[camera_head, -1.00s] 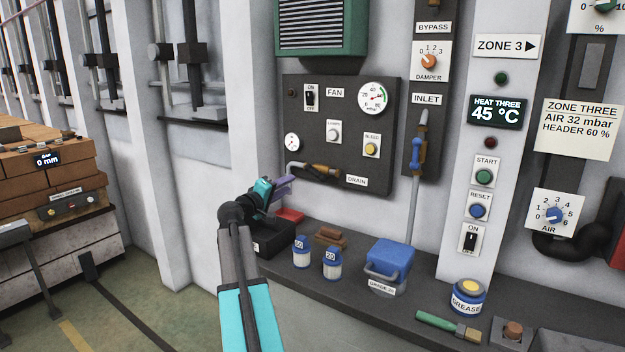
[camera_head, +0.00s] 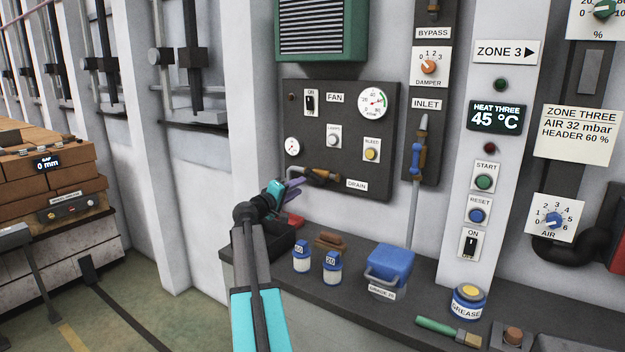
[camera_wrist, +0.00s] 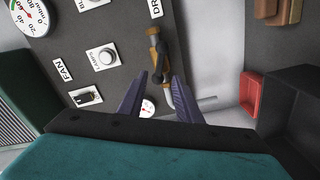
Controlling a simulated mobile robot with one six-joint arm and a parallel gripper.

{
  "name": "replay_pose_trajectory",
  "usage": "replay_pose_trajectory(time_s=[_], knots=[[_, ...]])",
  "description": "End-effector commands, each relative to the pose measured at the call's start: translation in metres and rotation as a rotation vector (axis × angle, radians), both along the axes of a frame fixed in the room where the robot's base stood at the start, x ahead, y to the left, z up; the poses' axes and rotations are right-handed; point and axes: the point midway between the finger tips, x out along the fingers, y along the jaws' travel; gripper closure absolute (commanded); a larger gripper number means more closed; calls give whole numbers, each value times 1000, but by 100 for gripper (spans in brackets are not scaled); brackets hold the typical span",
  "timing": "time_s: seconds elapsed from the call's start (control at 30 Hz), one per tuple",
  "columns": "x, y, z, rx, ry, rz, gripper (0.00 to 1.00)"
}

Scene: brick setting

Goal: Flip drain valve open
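The drain valve (camera_head: 322,176) is a small brass-coloured fitting with a bent grey pipe, low on the dark fan panel beside the DRAIN label (camera_head: 357,185). My gripper (camera_head: 294,188) is at the left end of the valve, by the pipe bend. In the wrist view my gripper (camera_wrist: 160,82) has its two purple fingers apart, with nothing clearly held. Whether a finger touches the valve I cannot tell.
The fan panel (camera_head: 388,130) also carries a switch, gauges and buttons. Below, the dark shelf (camera_head: 350,300) holds a black bin (camera_head: 272,240), a red block (camera_head: 294,219), two blue-and-white jars, a blue box (camera_head: 390,262) and a grease tin (camera_head: 467,302).

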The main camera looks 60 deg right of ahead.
Motion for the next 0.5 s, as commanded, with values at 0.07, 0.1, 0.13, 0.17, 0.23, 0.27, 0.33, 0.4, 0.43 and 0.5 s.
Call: replay_pose_trajectory(time_s=[0.07,0.1,0.13,0.17,0.23,0.27,0.33,0.4,0.43,0.5], knots=[[-1,-13,1,1,1,-1,69],[-2,-18,1,1,1,-1,69],[-2,-22,1,1,1,-1,69],[-3,-25,1,1,1,-1,69],[-4,-34,2,1,1,-1,69],[-5,-38,2,1,1,-1,69],[-6,-46,2,0,0,-1,69],[-7,-54,2,0,0,-1,69],[-7,-58,2,0,0,-1,69],[-9,-67,2,0,0,-1,69]])
